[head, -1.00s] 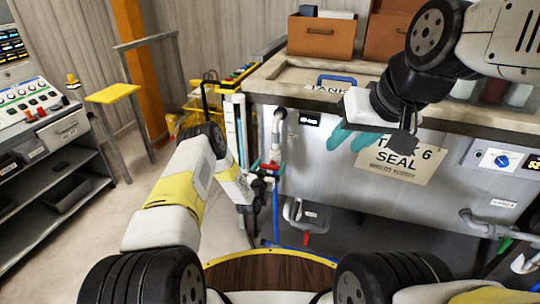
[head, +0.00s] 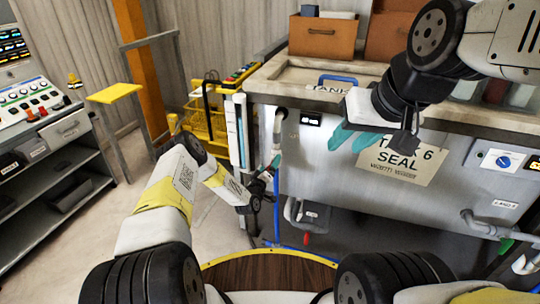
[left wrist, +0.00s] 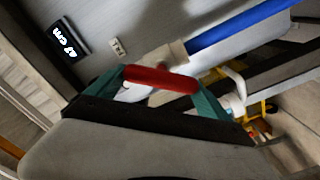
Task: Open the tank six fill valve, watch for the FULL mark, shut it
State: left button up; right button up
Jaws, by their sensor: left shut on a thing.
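The fill valve's red handle (left wrist: 160,78) lies between the teal fingertips of my left gripper (left wrist: 158,90) in the left wrist view. My left gripper (head: 271,168) is shut on it at the tank's left corner in the head view, where gripper and arm hide the handle. A blue hose (left wrist: 240,30) runs from the valve's pale fitting. A small dark display (head: 311,119) is on the tank front; it also shows tilted in the left wrist view (left wrist: 68,38), its digits hard to read. My right gripper (head: 352,140) is open and empty before the "6 SEAL" sign (head: 400,165).
The grey tank (head: 330,190) fills the right side. A blue knob (head: 503,162) and pipes (head: 485,224) are at its right. A yellow cart (head: 207,122) stands behind the left corner. A console and shelf (head: 50,165) stand at far left, with open floor between.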

pick_arm(q)
jog(key=n, duration=0.3)
jog(key=shift+a+f+n, duration=0.15)
jog(key=shift+f+n, duration=0.1)
jog(key=shift+n, duration=0.15)
jog(key=n, duration=0.4)
jog(key=shift+f, duration=0.2)
jog(key=shift+n, duration=0.3)
jog(key=o, duration=1.1)
jog(key=v, duration=0.7)
jog(key=shift+s, duration=0.35)
jog(key=shift+a, duration=0.1)
